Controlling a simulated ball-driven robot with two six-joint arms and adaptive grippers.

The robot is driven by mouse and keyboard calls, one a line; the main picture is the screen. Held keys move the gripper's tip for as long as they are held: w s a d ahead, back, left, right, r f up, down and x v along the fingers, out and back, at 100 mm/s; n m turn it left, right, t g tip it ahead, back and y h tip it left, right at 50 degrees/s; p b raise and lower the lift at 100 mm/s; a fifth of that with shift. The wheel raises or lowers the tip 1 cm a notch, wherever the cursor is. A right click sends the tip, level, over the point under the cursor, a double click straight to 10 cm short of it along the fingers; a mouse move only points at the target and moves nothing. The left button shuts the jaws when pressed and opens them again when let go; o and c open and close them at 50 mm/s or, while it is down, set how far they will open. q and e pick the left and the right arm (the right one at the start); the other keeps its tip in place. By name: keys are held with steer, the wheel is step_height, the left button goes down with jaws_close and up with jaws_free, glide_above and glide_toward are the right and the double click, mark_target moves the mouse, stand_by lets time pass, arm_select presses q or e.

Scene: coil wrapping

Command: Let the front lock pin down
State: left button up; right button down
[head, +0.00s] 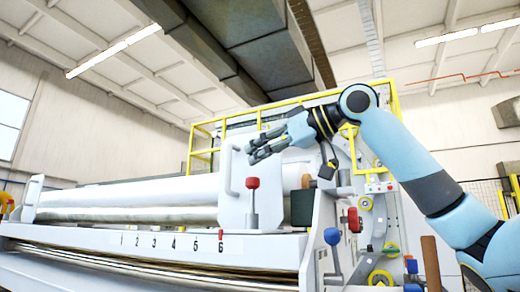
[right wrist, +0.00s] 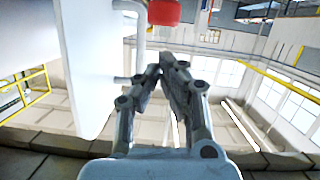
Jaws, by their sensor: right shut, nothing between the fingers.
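A red knob (right wrist: 164,11) shows at the top of the right wrist view, cut off by the edge. My right gripper (head: 250,153) is above the red-topped pin, apart from it, with its fingers pointing left. The right wrist view shows its fingertips (right wrist: 163,70) together and empty, below the red knob. A white upright plate (head: 238,190) with a bent handle stands behind the pin. My left gripper is not in view.
Long pale rollers (head: 130,198) lie left of the plate. A blue knob lever (head: 332,237) and a red knob (head: 354,220) stand to the right. A yellow guard frame (head: 200,150) rises behind. The white plate (right wrist: 85,65) is close on the gripper's left in the wrist view.

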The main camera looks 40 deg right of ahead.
arm_select(q)
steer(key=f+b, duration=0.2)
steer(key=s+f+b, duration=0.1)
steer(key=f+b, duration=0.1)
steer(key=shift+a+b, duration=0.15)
steer(key=shift+b, duration=0.25)
arm_select(e)
steer(key=r+v, duration=0.1)
steer(key=v, duration=0.9)
steer(key=shift+a+r, duration=0.2)
steer(key=shift+r, duration=0.1)
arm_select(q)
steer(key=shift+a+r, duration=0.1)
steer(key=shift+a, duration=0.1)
arm_select(e)
steer(key=shift+s, duration=0.15)
